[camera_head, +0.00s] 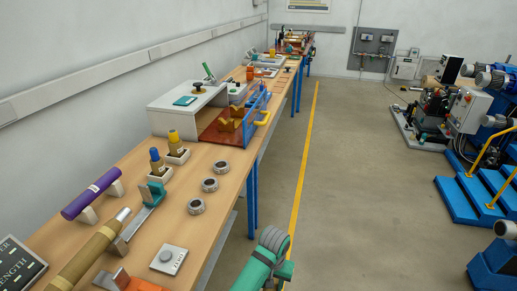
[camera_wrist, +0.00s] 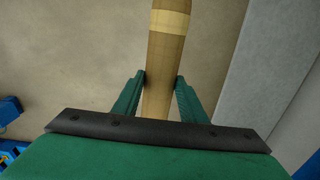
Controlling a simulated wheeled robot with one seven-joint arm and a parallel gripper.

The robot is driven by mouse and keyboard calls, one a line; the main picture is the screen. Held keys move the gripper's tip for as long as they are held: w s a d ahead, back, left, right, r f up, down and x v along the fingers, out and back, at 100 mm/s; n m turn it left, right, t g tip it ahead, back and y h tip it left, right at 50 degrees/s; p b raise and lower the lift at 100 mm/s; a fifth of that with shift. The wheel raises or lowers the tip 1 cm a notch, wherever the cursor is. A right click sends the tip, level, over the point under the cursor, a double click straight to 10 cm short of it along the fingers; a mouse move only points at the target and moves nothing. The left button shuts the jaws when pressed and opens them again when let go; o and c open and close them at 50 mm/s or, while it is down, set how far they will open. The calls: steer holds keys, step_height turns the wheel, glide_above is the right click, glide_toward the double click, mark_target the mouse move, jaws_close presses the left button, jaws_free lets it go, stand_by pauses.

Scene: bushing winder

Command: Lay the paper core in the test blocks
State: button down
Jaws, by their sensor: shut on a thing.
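In the wrist view my gripper (camera_wrist: 160,80) has its two green fingers on either side of a brown cylinder, the paper core (camera_wrist: 168,62), which has a pale band near its far end. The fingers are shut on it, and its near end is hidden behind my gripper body. In the head view only a green and grey part of my arm shows at the bottom edge; the held core cannot be made out there. Brown notched blocks, seemingly the test blocks (camera_head: 229,124), stand in a red tray (camera_head: 213,136) with a blue frame on the bench. Nothing is seen lying in their notches.
The long wooden bench (camera_head: 222,165) holds a purple roll (camera_head: 92,194) on white supports, a brown tube (camera_head: 88,257) with a metal end, several metal rings (camera_head: 209,184) and a white cabinet (camera_head: 185,105). Open floor with a yellow line (camera_head: 303,150) lies right of it.

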steer(key=s+a+f+n, duration=0.3)
steer(key=s+a+f, duration=0.1)
steer(key=f, duration=0.6)
steer(key=shift+s+n, duration=0.2)
steer(key=shift+n, duration=0.2)
